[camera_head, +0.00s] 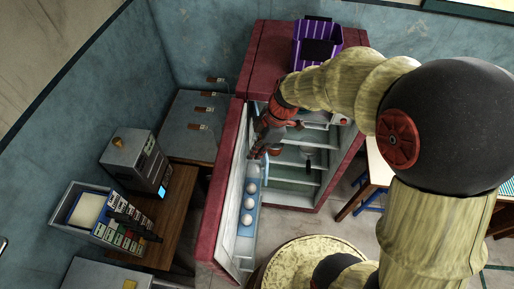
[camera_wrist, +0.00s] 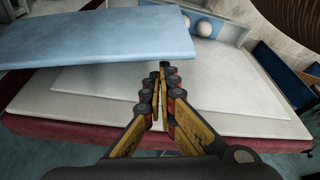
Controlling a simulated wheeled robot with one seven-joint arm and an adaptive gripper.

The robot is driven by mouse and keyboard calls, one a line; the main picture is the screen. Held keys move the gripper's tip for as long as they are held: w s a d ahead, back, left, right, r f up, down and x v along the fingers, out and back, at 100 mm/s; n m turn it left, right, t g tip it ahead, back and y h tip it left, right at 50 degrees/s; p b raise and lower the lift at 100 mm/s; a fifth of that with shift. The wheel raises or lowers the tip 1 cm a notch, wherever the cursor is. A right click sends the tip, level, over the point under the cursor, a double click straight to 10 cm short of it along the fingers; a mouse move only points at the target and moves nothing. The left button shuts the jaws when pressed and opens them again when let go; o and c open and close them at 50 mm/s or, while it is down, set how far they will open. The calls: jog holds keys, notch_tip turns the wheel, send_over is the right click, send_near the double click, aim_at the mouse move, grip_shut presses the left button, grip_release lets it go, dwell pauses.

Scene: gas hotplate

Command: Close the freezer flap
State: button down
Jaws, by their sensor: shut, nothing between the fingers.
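The dark red fridge (camera_head: 270,45) stands with its door (camera_head: 222,185) swung open to the left. My gripper (camera_head: 262,150) is at the upper part of the door's inner side, in front of the fridge opening. In the wrist view my gripper (camera_wrist: 163,75) is shut and empty, its fingertips together just beside the right end of a light blue panel (camera_wrist: 100,38). I cannot tell whether this panel is the freezer flap or a door shelf, nor whether the fingers touch it. In the head view my arm hides much of the fridge's upper compartment.
White eggs (camera_head: 248,203) sit in the blue door rack (camera_head: 241,229). A purple crate (camera_head: 316,40) stands on top. A grey appliance (camera_head: 135,160) stands on a wooden table at the left. A round pale-topped stool (camera_head: 300,255) is in front.

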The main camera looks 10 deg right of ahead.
jog(key=x, duration=0.5)
jog(key=shift+a+f, duration=0.15)
jog(key=shift+f, duration=0.25)
